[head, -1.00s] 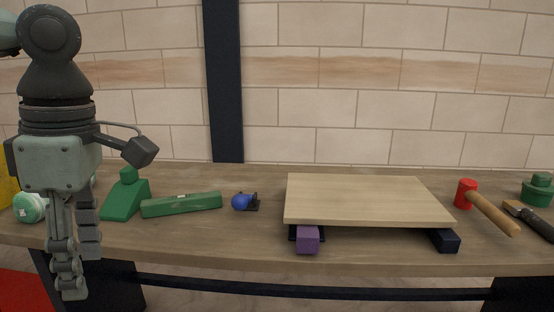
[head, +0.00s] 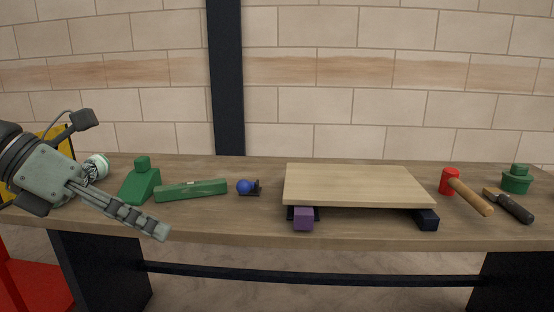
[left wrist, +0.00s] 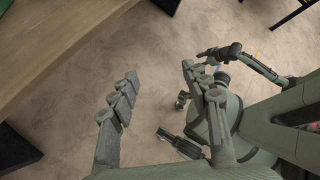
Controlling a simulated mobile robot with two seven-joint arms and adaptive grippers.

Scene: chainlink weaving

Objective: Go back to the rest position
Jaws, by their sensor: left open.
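My left gripper (head: 163,231) reaches in from the left edge of the head view, tilted so its fingers point right and down. It is near the front edge of the workbench (head: 250,228), left of the wooden board. In the left wrist view the left gripper (left wrist: 155,88) shows its two fingers spread apart with nothing between them. Below them are the floor and parts of my own body, including my other arm. My right gripper (left wrist: 208,57) seems to show small in that view, too small to judge its fingers.
On the bench stand a green wedge-shaped block (head: 140,183), a green bar (head: 190,190), a small blue piece (head: 244,187), a wooden board (head: 355,185) on purple and dark supports, a red mallet (head: 450,181), a brush-like tool (head: 512,205) and a green knob (head: 516,178). A red object (head: 35,285) stands lower left.

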